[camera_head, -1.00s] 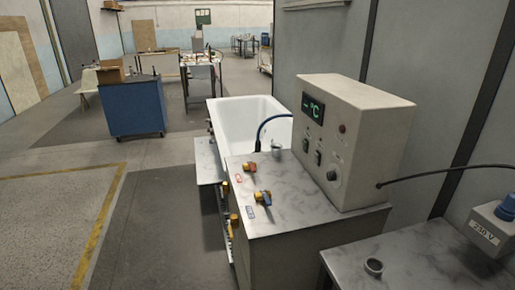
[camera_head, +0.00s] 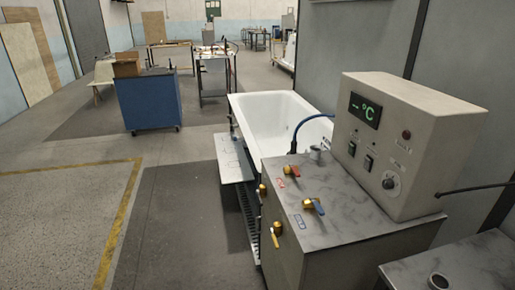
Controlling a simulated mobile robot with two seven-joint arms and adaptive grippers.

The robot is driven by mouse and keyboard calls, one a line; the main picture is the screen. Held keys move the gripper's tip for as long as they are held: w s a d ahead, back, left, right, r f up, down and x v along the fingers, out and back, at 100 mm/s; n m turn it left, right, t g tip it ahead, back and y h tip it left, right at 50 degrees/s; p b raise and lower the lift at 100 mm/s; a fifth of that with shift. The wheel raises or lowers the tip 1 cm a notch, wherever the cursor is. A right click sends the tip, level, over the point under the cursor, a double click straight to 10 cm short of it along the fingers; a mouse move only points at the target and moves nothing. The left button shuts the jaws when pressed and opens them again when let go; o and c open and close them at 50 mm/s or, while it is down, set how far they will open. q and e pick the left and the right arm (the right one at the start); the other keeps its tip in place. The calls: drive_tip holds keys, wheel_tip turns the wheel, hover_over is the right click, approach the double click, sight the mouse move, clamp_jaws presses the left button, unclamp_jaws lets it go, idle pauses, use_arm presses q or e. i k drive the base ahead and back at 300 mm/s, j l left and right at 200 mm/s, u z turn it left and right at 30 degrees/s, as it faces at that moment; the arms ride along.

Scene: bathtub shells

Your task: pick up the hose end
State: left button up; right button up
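I cannot tell which part counts as the free hose end. A small grey metal cup-like holder (camera_head: 316,153) stands just right of the fitting. Neither of my grippers is in view.
A control box (camera_head: 408,140) with a green °C display stands on the cabinet. A grey side table (camera_head: 465,265) is at lower right. The floor at left is clear up to the blue cart (camera_head: 150,100).

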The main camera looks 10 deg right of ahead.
sight(294, 143)
drive_tip(key=i+j+u, duration=0.25)
drive_tip(key=i+j, duration=0.15)
drive_tip(key=i+j+u, duration=0.25)
drive_tip(key=i, duration=0.45)
drive_tip(key=i+z, duration=0.65)
drive_tip(key=z, duration=0.25)
drive_tip(key=i+j+z, duration=0.25)
drive_tip(key=z, duration=0.2)
drive_tip(key=i+j+z, duration=0.1)
drive_tip(key=i+z, duration=0.15)
drive_tip(key=z, duration=0.2)
drive_tip(key=i+j+z, duration=0.2)
drive_tip(key=z, duration=0.3)
drive_tip(key=i+j+z, duration=0.2)
drive_tip(key=z, duration=0.25)
